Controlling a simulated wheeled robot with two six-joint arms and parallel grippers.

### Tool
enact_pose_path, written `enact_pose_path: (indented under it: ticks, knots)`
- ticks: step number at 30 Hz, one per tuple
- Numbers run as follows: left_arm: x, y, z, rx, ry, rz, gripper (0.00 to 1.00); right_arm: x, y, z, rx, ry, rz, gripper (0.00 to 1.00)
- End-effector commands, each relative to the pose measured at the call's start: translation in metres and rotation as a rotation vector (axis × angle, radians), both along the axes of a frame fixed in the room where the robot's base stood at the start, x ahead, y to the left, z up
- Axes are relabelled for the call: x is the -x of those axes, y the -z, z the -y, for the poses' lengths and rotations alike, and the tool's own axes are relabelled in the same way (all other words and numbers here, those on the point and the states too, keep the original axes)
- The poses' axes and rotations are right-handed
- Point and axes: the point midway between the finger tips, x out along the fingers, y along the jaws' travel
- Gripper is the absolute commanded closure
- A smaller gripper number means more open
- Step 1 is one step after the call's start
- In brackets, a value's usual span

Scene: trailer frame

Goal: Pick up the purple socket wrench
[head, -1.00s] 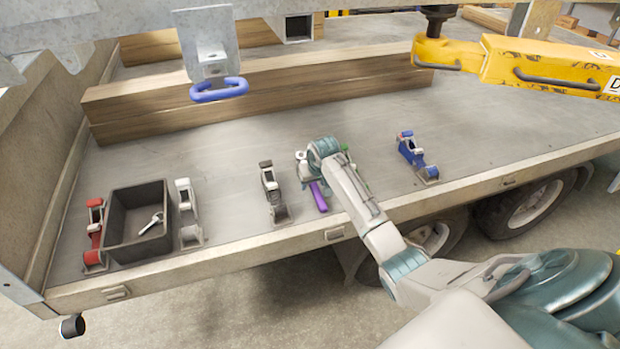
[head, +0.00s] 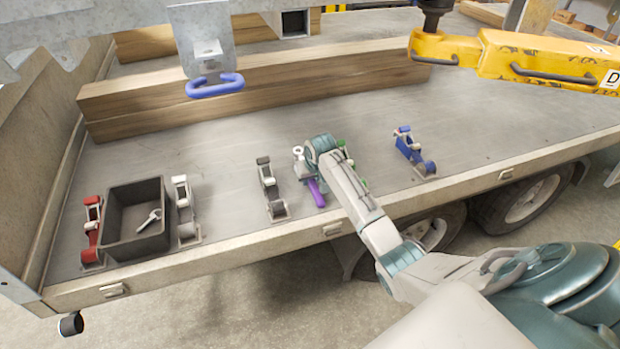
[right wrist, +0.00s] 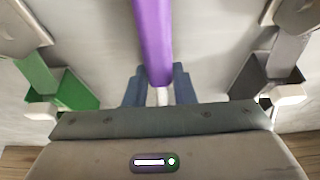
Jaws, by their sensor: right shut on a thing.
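The purple socket wrench (head: 317,193) is at the middle of the trailer bed, its purple handle toward the front edge. Its silver end (head: 298,151) shows beyond my right gripper (head: 307,173). In the right wrist view the purple handle (right wrist: 153,40) runs down between the blue-grey fingertips of my right gripper (right wrist: 160,88), which is shut on it. I cannot tell whether the wrench still touches the bed. My left gripper is not in view.
A black bin (head: 113,198) holding a silver wrench (head: 150,220) stands at the left. Red (head: 92,228), white (head: 186,210), dark grey (head: 268,188) and blue (head: 413,150) clamps line the bed; a green one (head: 342,145) is partly hidden by my arm. Timber beams (head: 270,95) lie behind.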

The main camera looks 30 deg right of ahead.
Motion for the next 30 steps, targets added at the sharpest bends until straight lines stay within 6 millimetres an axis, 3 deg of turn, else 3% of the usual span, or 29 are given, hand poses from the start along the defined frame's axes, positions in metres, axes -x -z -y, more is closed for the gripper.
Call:
enact_pose_path:
  ticks: [8, 24, 30]
  knots:
    - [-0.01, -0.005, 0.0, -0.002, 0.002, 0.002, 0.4, -0.002, -0.034, 0.001, 0.003, 0.0, 0.008, 1.0]
    - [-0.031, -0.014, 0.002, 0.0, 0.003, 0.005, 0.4, 0.115, -0.044, -0.041, 0.002, -0.003, 0.003, 1.0]
    - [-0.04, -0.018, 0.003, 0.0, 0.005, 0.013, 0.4, 0.141, -0.047, -0.05, 0.001, -0.002, 0.003, 1.0]
